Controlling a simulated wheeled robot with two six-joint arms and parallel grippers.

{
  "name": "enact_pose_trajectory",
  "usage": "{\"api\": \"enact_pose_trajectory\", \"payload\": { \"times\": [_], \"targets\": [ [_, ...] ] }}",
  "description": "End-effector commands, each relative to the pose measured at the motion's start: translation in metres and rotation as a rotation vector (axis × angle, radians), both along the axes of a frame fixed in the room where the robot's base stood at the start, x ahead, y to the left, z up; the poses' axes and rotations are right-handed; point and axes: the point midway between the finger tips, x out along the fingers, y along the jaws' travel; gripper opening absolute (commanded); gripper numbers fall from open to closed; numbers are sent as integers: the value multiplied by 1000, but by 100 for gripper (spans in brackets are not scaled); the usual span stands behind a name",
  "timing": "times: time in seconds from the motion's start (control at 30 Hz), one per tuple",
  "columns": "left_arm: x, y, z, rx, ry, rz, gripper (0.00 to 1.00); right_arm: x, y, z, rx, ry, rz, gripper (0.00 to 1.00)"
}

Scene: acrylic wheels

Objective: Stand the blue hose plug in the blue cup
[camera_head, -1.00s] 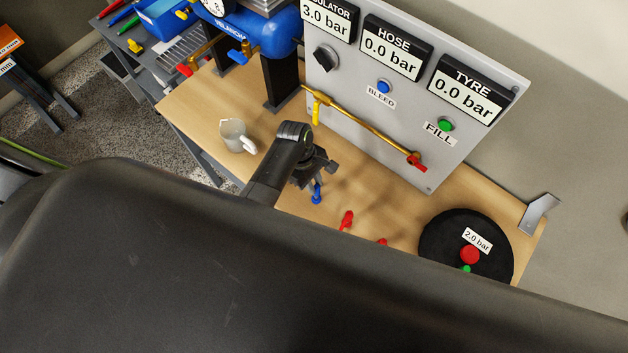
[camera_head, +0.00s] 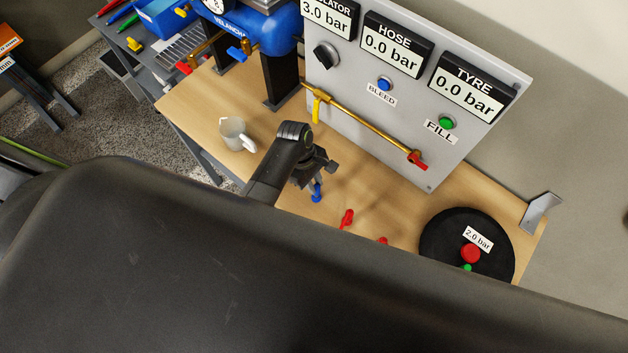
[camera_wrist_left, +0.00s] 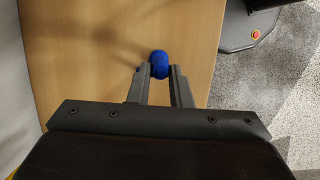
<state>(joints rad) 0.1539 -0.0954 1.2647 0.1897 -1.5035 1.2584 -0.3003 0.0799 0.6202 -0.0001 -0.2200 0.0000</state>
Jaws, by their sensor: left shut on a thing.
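The blue hose plug (camera_head: 316,193) is at my left gripper (camera_head: 315,179) over the wooden bench, below the gauge panel. In the left wrist view the plug's round blue head (camera_wrist_left: 160,62) sits between the two fingertips of the left gripper (camera_wrist_left: 159,72), which is shut on it. I cannot tell whether the plug's lower end touches the bench. I see no blue cup in these views; the dark body in the foreground hides part of the bench. My right gripper is not in view.
A white mug (camera_head: 235,134) stands left on the bench (camera_head: 200,100). Red plugs (camera_head: 346,218) lie right of the gripper. A black disc with a red button (camera_head: 470,253) is further right. The gauge panel (camera_head: 400,120), with a brass pipe (camera_head: 370,131), stands behind.

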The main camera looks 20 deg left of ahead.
Motion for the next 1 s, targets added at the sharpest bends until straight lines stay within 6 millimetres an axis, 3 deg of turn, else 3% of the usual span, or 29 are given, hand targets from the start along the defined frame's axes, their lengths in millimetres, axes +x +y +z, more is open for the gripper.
{"api": "enact_pose_trajectory", "payload": {
  "times": [1.0],
  "targets": [
    [0, 0, 0, 0, 0, 0, 0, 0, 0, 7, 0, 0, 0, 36]
  ]
}}
